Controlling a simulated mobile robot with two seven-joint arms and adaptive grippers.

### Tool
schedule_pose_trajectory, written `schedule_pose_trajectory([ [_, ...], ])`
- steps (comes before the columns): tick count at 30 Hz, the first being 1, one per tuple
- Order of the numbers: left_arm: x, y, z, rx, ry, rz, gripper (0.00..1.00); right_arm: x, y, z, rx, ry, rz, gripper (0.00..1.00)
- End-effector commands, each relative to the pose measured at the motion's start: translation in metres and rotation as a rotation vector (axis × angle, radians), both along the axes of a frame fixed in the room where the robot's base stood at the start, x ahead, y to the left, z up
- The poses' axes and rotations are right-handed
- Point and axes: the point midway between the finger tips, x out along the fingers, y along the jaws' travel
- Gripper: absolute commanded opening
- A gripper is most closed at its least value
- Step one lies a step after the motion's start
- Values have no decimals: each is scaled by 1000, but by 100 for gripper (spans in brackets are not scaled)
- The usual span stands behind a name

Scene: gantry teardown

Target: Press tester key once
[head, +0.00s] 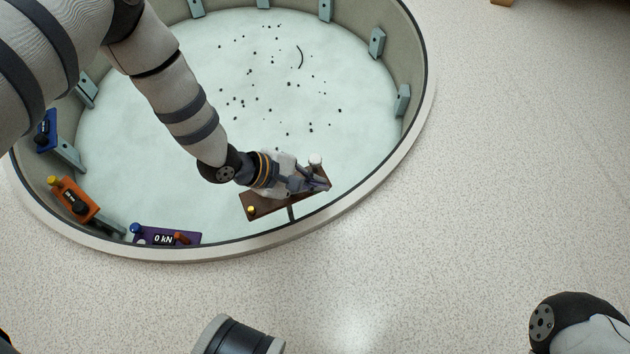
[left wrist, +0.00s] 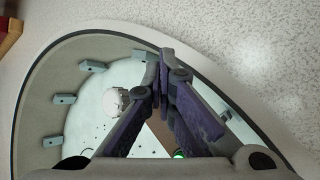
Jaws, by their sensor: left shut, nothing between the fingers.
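My left gripper (head: 318,183) is shut and empty, reaching over a brown panel (head: 262,206) at the near inner side of the round basin. It hides the middle of the panel. A small yellow knob (head: 251,210) is at the panel's left end. A white round knob (head: 315,160) stands just behind the fingers. In the left wrist view the shut fingertips (left wrist: 161,58) are to the right of a white round part (left wrist: 115,100); a green spot (left wrist: 180,154) shows between the fingers. I cannot tell which part is the tester key, or whether the fingers touch anything.
The basin's pale rim (head: 340,208) curves around the work area. A purple box (head: 193,239) reading 0 kN, an orange box (head: 85,190) and a blue box (head: 52,122) sit along its left and near wall. Small dark bits lie on the basin floor (head: 330,100).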

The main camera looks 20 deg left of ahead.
Motion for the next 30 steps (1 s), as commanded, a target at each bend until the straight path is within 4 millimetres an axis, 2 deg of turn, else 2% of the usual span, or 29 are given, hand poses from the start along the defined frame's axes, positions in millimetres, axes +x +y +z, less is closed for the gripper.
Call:
schedule_pose_trajectory([
  [10,0,1,2,1,1,0,0,0,0,2,0,0,0,44],
  [19,0,1,19,1,-1,1,0,-1,0,12,0,-4,0,44],
  [30,0,1,21,1,0,1,0,-1,0,12,0,-5,0,44],
])
